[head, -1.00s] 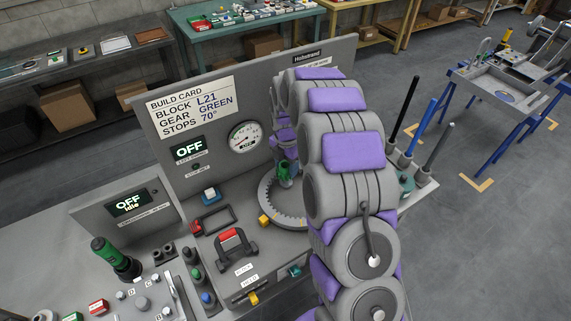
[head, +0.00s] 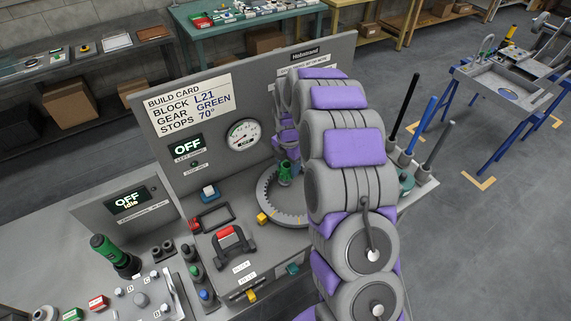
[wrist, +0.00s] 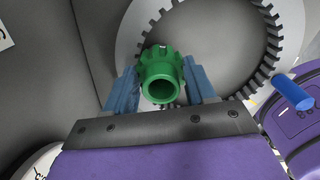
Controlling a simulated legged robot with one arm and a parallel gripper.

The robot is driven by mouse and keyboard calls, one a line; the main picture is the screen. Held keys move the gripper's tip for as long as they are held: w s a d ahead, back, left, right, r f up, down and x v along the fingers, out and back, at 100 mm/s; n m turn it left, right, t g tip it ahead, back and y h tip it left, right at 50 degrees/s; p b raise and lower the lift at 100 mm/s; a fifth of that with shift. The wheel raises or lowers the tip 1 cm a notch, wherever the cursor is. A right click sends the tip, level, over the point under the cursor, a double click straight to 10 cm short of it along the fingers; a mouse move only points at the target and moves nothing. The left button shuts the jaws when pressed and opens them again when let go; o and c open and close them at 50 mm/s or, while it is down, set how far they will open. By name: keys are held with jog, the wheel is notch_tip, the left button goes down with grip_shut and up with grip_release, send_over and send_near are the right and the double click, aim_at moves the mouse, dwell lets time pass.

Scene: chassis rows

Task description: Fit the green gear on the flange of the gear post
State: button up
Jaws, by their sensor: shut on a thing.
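The green gear (wrist: 161,78) is a short green tube with a hollow near end and a toothed collar at its far end. My gripper (wrist: 162,92) is shut on it, with one blue finger on each side. In the head view the green gear (head: 285,177) shows at the left edge of my arm, over or beside the large toothed grey ring (head: 265,206). A small grey tip shows just beyond the gear in the wrist view. I cannot tell whether it is the gear post or whether the gear touches it. My arm hides much of this area.
A grey panel with a build card (head: 188,103) and a round gauge (head: 243,134) stands behind the ring. A red-topped clamp (head: 229,239) sits in front-left. Upright black, blue and grey handles (head: 420,131) stand to the right of my arm.

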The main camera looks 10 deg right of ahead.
jog(key=shift+s+d, duration=0.1)
jog(key=shift+d, duration=0.2)
jog(key=shift+f, duration=0.2)
jog(key=o, duration=1.1)
jog(key=shift+a+f, duration=0.15)
jog(key=shift+a, duration=0.1)
jog(key=shift+o, duration=1.2)
jog(key=shift+a, duration=0.15)
jog(key=shift+d+r, duration=0.2)
jog(key=shift+d, duration=0.05)
